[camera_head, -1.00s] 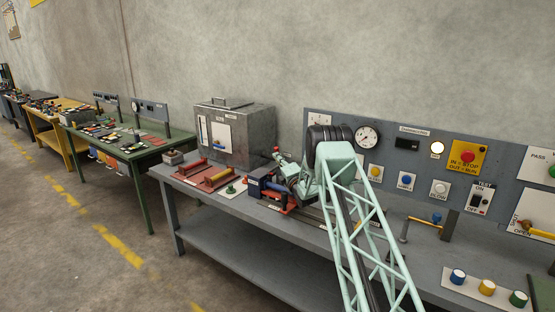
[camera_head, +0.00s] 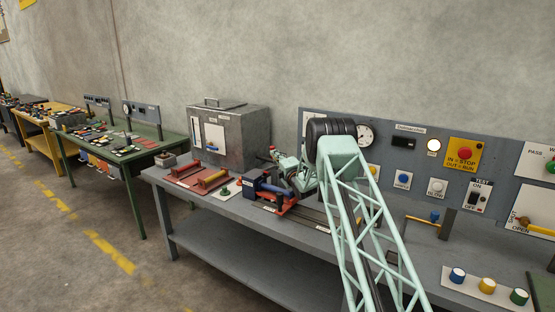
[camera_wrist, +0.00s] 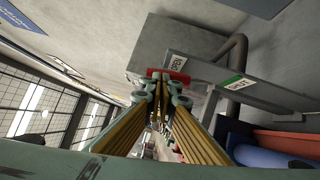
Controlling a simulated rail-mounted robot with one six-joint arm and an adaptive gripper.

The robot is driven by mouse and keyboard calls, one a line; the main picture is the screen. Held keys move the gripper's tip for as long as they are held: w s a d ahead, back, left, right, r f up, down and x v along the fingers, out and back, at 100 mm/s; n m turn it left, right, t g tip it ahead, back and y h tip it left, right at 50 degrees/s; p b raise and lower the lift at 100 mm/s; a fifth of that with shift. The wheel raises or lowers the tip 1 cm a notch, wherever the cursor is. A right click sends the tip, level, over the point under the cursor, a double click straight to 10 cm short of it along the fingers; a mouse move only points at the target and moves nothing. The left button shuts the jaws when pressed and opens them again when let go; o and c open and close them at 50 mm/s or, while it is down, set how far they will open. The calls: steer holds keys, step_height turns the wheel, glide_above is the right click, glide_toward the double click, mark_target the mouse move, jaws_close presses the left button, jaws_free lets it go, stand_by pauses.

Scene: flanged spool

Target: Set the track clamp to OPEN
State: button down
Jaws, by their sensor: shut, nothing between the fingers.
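My gripper (camera_head: 281,162) is at the far end of my pale green arm, over the bench beside the blue and red fixture. In the wrist view its fingers (camera_wrist: 161,88) are together, with nothing held. A small red bar (camera_wrist: 178,77) shows just beyond the fingertips; a red tip (camera_head: 272,150) also shows there in the head view. I cannot tell whether it touches the fingers. A blue block (camera_head: 256,186) on a red base (camera_head: 273,206) stands by the dark track (camera_head: 313,215). I cannot make out the track clamp's setting; my arm hides part of this area.
A grey metal box (camera_head: 234,137) stands behind the gripper. A panel with a gauge, buttons and a yellow stop plate (camera_head: 464,154) stands at the back right. A bracket (camera_head: 432,220) and colored buttons (camera_head: 488,286) are at the right.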

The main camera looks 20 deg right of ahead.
steer(key=shift+w+r, duration=0.15)
steer(key=shift+r, duration=0.05)
stand_by(0.3)
steer(key=shift+a, duration=0.1)
steer(key=s+f+b, duration=0.1)
steer(key=s+b, duration=0.4)
steer(key=s, duration=0.5)
steer(key=shift+d, duration=0.3)
stand_by(0.8)
